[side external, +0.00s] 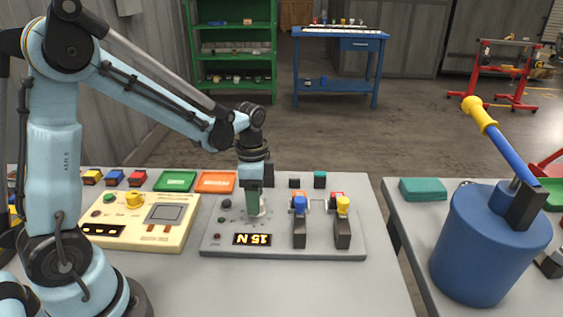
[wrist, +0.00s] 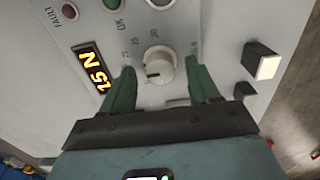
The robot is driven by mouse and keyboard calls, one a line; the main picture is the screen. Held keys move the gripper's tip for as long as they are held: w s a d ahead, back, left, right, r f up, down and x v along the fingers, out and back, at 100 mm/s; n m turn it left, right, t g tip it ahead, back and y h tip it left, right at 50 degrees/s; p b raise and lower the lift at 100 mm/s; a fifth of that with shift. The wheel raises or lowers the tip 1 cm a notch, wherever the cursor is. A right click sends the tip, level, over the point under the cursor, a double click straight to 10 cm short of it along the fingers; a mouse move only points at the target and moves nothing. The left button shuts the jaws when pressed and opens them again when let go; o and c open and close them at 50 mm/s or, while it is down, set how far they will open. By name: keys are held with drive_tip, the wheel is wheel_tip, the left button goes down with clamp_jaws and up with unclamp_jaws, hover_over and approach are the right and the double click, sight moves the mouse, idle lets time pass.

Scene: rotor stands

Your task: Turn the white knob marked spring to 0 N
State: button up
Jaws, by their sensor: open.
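The white knob (wrist: 158,66) sits on the light grey panel (wrist: 215,30), with a dark pointer mark on its face and small printed markings around it, too small to read surely. My gripper (wrist: 160,78) is open, its two green fingers on either side of the knob with a gap at each side. In the side external view my gripper (side external: 254,208) points down at the grey panel (side external: 215,241), and its fingers mostly hide the knob. The lit display (side external: 252,239) appears upside down and seems to read 15 N. It also shows in the wrist view (wrist: 91,68).
On the same panel, a blue-topped part (side external: 299,205) and a yellow-topped part (side external: 343,206) stand right of my gripper. A cream box (side external: 150,240) with a yellow knob is to the left. Green (side external: 175,181) and orange (side external: 215,182) trays lie behind. A blue cylinder (side external: 480,250) stands right.

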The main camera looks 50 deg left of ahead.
drive_tip(key=shift+f, duration=0.3)
drive_tip(key=shift+c, duration=0.2)
drive_tip(key=c, duration=1)
